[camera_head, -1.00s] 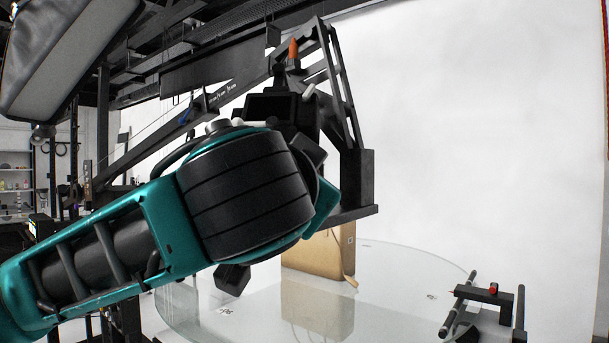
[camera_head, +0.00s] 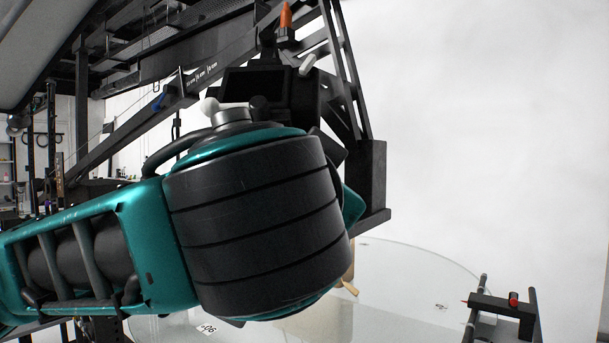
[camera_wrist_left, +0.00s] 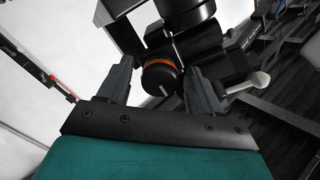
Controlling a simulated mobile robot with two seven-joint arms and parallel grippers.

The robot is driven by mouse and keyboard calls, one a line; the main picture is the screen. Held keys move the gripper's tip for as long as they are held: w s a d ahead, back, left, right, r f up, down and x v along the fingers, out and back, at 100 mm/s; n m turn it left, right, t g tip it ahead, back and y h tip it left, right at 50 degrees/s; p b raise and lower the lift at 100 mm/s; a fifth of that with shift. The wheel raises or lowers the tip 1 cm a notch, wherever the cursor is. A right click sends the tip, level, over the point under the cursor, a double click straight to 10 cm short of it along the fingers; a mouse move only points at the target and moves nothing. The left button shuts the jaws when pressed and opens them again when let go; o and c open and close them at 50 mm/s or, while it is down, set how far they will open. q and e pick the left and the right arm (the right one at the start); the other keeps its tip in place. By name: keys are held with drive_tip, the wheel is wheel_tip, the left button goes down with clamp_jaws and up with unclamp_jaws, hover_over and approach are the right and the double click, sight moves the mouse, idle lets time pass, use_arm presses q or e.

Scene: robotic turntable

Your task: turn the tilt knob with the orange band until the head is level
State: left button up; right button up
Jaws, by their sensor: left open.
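The tilt knob (camera_wrist_left: 160,80) is black with an orange band and a pale mark on its face. In the left wrist view it lies between and beyond the two fingers of my left gripper (camera_wrist_left: 158,82), which is open. I cannot tell whether the fingers touch it. The head (camera_head: 270,92), a dark block with a screen, sits on the rig above my left arm in the head view. My left arm hides the knob and the left gripper there. My right gripper is not in view.
A round glass turntable (camera_head: 410,275) lies below, with a mostly hidden tan object (camera_head: 348,280) on it. A dark bracket with a red knob (camera_head: 513,298) stands at the lower right. A black frame (camera_head: 372,180) rises beside the head. A white-tipped lever (camera_wrist_left: 255,82) is right of the fingers.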

use_arm(q)
drive_tip(key=c, duration=1.1)
drive_tip(key=shift+o, duration=0.2)
drive_tip(key=shift+m, duration=0.3)
